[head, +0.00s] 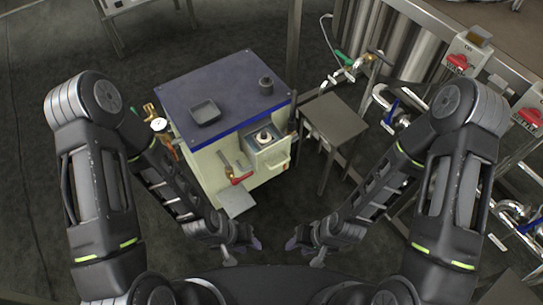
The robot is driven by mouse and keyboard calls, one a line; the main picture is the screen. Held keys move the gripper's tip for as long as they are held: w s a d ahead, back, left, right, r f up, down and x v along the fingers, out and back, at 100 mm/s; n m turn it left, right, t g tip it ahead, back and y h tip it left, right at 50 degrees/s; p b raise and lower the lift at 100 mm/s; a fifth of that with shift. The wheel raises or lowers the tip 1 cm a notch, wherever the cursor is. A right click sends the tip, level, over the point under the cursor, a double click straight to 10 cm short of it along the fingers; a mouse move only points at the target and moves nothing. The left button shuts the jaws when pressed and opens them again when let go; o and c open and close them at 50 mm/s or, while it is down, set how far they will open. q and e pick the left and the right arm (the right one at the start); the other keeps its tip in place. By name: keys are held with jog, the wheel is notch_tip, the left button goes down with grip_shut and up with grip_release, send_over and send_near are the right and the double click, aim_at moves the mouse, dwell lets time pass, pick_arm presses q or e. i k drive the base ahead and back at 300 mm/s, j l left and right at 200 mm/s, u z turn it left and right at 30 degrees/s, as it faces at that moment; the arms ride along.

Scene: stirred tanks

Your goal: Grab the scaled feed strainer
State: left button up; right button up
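A blue-topped, cream-sided cabinet (225,92) stands ahead of me. On its top are a small dark round piece (266,86) and a square dark tray (205,112). An open box (281,151) on the cabinet's front holds a small pale round part with a dark centre (264,137). I cannot tell which of these, if any, is the scaled feed strainer. My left gripper (242,252) and my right gripper (304,252) hang low in front of me, short of the cabinet. Both look open and empty, with their fingers apart.
A red-handled valve (238,177) and a small shelf (237,203) jut from the cabinet's front. A gauge (159,125) with brass fittings is on its left. A small grey table (334,115) stands to the right, near piping and a steel tank (386,40). Floor at left is clear.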

aim_at(264, 138)
jog(key=i+l+z, duration=0.35)
jog(key=i+z, duration=0.35)
jog(key=k+l, duration=0.05)
jog(key=l, duration=0.05)
